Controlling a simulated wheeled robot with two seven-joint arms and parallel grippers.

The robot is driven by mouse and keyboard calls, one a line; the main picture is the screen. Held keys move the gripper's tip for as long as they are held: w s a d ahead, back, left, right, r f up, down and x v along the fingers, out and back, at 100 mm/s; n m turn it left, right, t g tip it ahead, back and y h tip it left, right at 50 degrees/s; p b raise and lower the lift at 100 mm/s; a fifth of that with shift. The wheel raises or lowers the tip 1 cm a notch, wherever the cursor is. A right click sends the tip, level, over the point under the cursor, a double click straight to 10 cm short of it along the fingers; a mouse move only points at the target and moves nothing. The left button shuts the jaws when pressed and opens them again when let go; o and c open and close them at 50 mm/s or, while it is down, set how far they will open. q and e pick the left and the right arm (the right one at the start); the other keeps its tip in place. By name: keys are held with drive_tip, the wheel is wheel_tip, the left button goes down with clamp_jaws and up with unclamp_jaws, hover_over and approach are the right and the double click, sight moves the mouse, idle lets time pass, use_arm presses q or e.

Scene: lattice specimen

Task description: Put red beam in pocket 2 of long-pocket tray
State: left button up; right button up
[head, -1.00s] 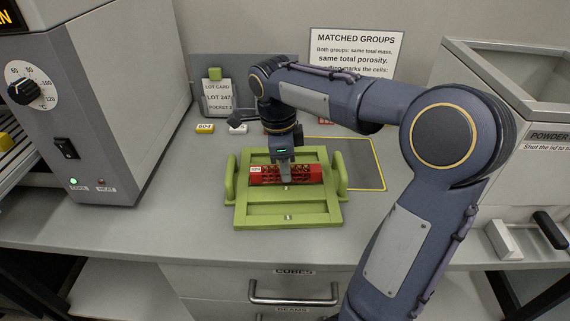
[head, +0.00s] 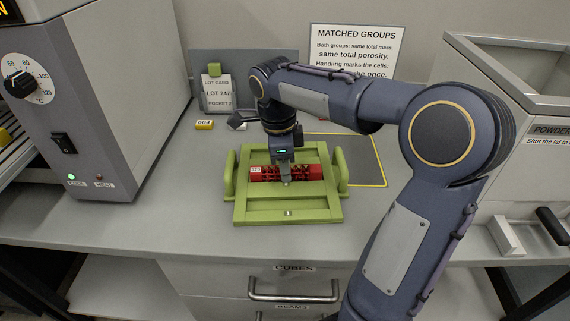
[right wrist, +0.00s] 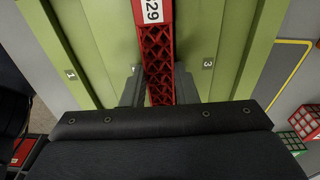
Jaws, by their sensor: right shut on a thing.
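The red lattice beam (head: 310,173) with a white number label lies across the middle of the green long-pocket tray (head: 250,215). My right gripper (head: 286,180) is shut on the beam near its middle, coming from above. In the right wrist view its fingers (right wrist: 159,90) are on either side of the beam (right wrist: 158,50), which lines up with the middle pocket between the marks 1 and 3 on the tray (right wrist: 230,55). The beam sits low at the pocket; I cannot tell whether it touches the floor. My left gripper is not in view.
A lot card (head: 217,95) reading lot 247, pocket 2 stands behind the tray. A small yellow labelled piece (head: 204,124) lies at back left. A grey oven-like box (head: 110,100) stands left. A yellow-outlined area (head: 365,160) lies right of the tray.

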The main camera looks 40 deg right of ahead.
drive_tip(key=shift+f, duration=0.15)
drive_tip(key=o, duration=1)
drive_tip(key=shift+s+a+f, duration=0.1)
drive_tip(key=shift+c, duration=0.2)
drive_tip(key=o, duration=0.4)
drive_tip(key=shift+w+a+r+p, duration=0.1)
drive_tip(key=shift+r+p, duration=1.1)
drive_tip(key=shift+r, duration=0.15)
drive_tip(key=shift+w+a+r+p, duration=0.1)
drive_tip(key=shift+r+p, duration=1.05)
drive_tip(key=shift+r, duration=0.2)
